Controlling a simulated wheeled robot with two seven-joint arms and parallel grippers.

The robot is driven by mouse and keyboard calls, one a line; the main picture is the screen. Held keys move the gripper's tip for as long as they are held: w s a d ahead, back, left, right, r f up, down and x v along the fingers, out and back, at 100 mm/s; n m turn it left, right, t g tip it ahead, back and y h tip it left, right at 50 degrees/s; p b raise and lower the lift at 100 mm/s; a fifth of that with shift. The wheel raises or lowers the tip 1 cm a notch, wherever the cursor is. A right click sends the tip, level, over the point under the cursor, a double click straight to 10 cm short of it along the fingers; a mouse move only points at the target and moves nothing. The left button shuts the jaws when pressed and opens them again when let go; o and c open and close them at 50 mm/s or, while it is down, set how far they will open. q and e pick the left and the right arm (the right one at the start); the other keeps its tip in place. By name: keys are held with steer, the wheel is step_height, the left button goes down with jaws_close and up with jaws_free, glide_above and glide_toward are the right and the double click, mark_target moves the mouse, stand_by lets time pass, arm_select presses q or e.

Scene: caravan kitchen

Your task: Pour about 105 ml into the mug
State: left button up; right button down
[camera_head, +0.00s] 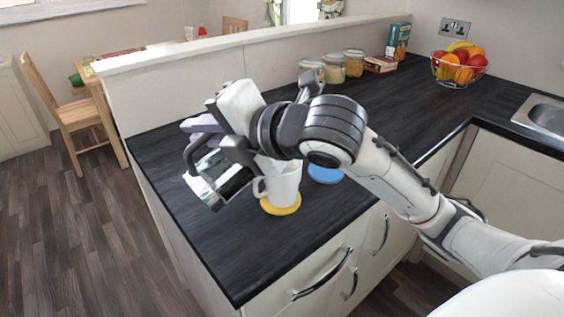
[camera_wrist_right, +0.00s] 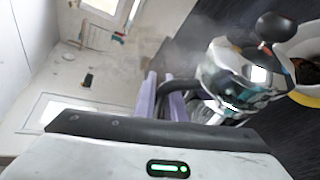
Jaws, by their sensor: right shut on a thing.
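A white mug (camera_head: 285,186) stands upright on a yellow coaster (camera_head: 281,208) near the counter's front edge. In the right wrist view the mug (camera_wrist_right: 283,52) is cut off at the right edge, with dark brown contents. My right gripper (camera_head: 202,128), with purple fingers, is shut on the dark handle of a shiny coffee pot (camera_head: 222,178). The pot is tilted and off the counter, just left of the mug. In the right wrist view the pot (camera_wrist_right: 225,82) shows a metal lid and dark knob close to the mug. No stream shows clearly. My left gripper is out of view.
A blue coaster (camera_head: 325,174) lies right of the mug. Several jars (camera_head: 332,69), boxes (camera_head: 398,42) and a fruit basket (camera_head: 459,73) stand along the back, with a sink (camera_head: 543,112) at right. The dark counter (camera_head: 400,97) is clear behind my arm.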

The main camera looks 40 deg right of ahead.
mark_target(189, 154)
steer(key=shift+d+r+m+b, duration=0.3)
steer(key=shift+r+b, duration=0.15)
steer(key=shift+r, duration=0.1)
stand_by(0.7)
steer(key=a+n+p, duration=0.1)
steer(key=p, duration=0.1)
steer(key=a+n+h+p, duration=0.1)
steer(key=p, duration=0.1)
steer(key=shift+f+p, duration=0.4)
steer(key=shift+f, duration=0.35)
steer(key=shift+a+p, duration=0.15)
steer(key=shift+p, duration=0.2)
steer(key=shift+a+f+n+h+p, duration=0.25)
steer(key=shift+f+n, duration=0.15)
steer(key=shift+f, duration=0.15)
steer(key=shift+a+f+n+h+p, duration=0.15)
steer(key=shift+f+n+h, duration=0.1)
steer(key=shift+f+n, duration=0.25)
steer(key=shift+f, duration=0.35)
steer(key=shift+a, duration=0.1)
